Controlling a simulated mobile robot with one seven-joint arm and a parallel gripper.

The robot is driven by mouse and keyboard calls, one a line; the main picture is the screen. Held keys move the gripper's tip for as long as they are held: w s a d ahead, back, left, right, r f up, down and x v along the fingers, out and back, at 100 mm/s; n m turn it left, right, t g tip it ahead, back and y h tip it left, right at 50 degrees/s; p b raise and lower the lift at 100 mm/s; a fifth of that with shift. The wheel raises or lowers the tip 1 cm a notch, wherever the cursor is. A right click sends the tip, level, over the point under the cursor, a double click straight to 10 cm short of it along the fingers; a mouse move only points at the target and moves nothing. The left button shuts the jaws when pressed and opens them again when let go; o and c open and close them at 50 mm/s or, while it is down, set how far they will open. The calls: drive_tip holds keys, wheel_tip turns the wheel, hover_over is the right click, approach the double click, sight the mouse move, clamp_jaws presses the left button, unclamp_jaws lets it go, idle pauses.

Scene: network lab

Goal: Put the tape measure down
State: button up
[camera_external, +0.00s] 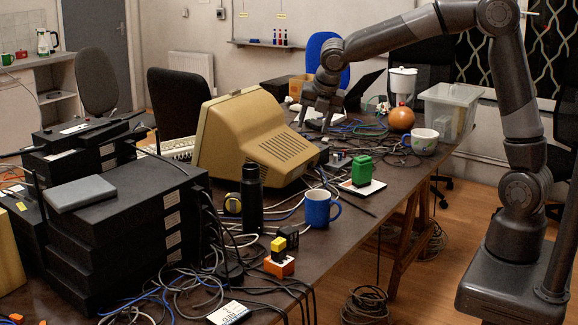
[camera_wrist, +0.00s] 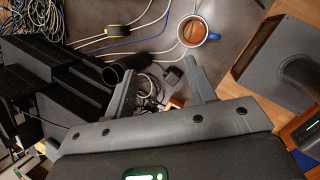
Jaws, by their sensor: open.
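A round yellow-and-black object that looks like the tape measure (camera_external: 233,203) rests on the dark table, just left of an upright black bottle (camera_external: 251,190). The black bottle (camera_wrist: 116,74) shows beside the left finger, and a small black adapter (camera_wrist: 173,78) lies below, between the fingers.
A blue mug (camera_external: 320,208) stands right of the bottle; the wrist view shows brown liquid in it (camera_wrist: 193,31). A beige monitor (camera_external: 240,140) and stacked black boxes (camera_external: 115,230) crowd the left. Cables and an orange-yellow block (camera_external: 279,258) clutter the front. Some bare tabletop (camera_external: 350,228) shows right of the mug.

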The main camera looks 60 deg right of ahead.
drive_tip(key=s+d+r+m, duration=0.3)
drive_tip(key=s+m, duration=0.4)
drive_tip(key=s, duration=0.2)
drive_tip(key=s+d+r+m, duration=0.3)
drive_tip(key=s+m, duration=0.3)
drive_tip(key=s, duration=0.4)
drive_tip(key=s+d+f+m+t+y, duration=0.1)
drive_tip(key=s+d+f+m, duration=0.1)
drive_tip(key=s+m, duration=1)
drive_tip(key=shift+s+d+f+y, duration=0.3)
drive_tip(key=shift+s+d, duration=0.15)
drive_tip(key=shift+s, duration=0.45)
